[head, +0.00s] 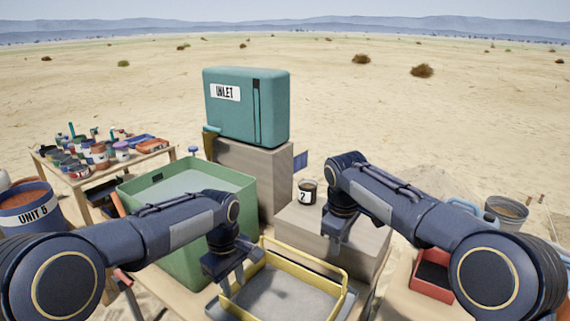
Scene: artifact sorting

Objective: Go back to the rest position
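My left gripper (232,283) points down at the left side of the yellow-framed tray (335,279). Whether it touches the frame, and how far its fingers are apart, I cannot tell. My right gripper (335,243) points down in front of the beige block (365,241). Its fingers are small and dark, and I see nothing clearly held in them. Both forearms reach inward from the lower corners of the head view.
A green bin (243,187) stands behind my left arm. A teal UNLET box (275,108) rests on a pedestal (247,170). A dark cup marked 2 (308,193) sits on the block near my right arm. A red tray (432,280) lies by my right arm.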

